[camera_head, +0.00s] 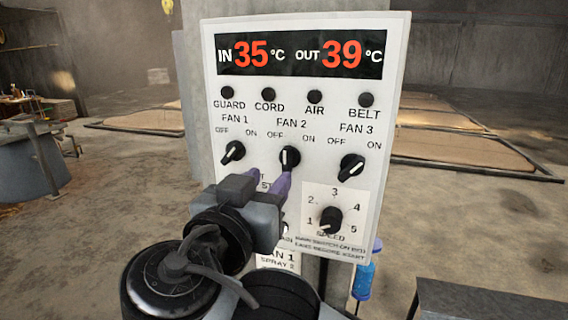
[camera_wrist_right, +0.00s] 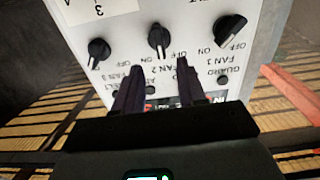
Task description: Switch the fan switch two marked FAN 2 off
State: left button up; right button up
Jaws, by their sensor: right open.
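The FAN 2 switch (camera_head: 290,158) is a black rotary knob with a white mark, in the middle of the white panel's knob row. Its mark stands about upright, between the OFF and ON labels. My right gripper (camera_head: 270,174) is in front of the panel, just below and left of this knob, its purple fingers apart with nothing between them. In the right wrist view, which shows the panel upside down, the FAN 2 knob (camera_wrist_right: 158,40) appears just beyond the gap between the open fingers (camera_wrist_right: 160,68). Contact cannot be told. My left gripper is not in view.
The FAN 1 knob (camera_head: 233,151) and FAN 3 knob (camera_head: 352,167) flank FAN 2, both tilted toward upper right. The SPEED knob (camera_head: 330,218) sits below right. My right arm hides the panel's lower left. A blue bottle-like object (camera_head: 368,272) hangs below the panel's right side.

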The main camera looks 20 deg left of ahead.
aim_at(285, 161)
jog(key=w+p, duration=0.1)
jog(key=w, duration=0.7)
jog(key=shift+w+a, duration=0.1)
jog(key=shift+a, duration=0.1)
grip_shut()
